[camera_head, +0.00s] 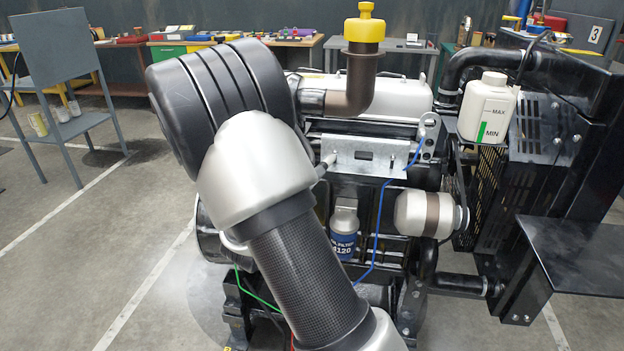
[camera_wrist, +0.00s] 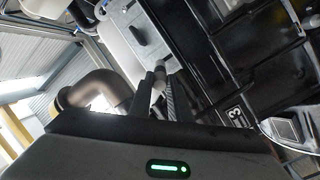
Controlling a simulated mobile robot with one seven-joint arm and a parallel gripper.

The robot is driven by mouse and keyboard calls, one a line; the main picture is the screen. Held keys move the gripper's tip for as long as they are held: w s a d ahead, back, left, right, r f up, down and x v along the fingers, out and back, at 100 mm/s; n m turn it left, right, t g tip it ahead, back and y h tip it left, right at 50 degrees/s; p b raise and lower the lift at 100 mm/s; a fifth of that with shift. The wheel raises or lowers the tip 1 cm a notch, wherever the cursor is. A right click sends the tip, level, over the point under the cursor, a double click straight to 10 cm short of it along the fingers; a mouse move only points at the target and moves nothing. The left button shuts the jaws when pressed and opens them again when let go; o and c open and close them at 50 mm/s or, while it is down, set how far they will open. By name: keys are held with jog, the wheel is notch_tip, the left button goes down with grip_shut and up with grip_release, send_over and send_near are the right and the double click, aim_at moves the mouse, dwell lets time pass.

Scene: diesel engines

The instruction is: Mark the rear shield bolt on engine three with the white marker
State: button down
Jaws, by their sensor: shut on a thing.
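Engine three (camera_head: 390,85) stands before me, with a plate bearing a 3 at the upper right. Its metal shield (camera_head: 365,142) is a bent grey plate on the engine's side. A dark bolt (camera_head: 392,159) shows toward the shield's right end. My gripper (camera_wrist: 160,90) is shut on the white marker (camera_wrist: 158,76), mostly hidden by the fingers. My arm hides the gripper there.
A blue cable (camera_head: 382,205) runs below the shield. An oil filter (camera_head: 343,232) and a pale canister (camera_head: 425,213) sit lower down. A yellow-capped pipe (camera_head: 363,60) rises above. A coolant bottle (camera_head: 487,108) and black radiator frame stand at right. Open floor lies left.

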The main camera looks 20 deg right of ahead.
jog(key=shift+w+a+b, duration=0.3)
jog(key=shift+b, duration=0.1)
dwell(0.8)
jog(key=shift+s, duration=0.2)
jog(key=s+a+b, duration=0.3)
jog(key=s, duration=0.2)
jog(key=shift+a, duration=0.3)
dwell(0.7)
jog(key=shift+s, duration=0.1)
dwell(0.4)
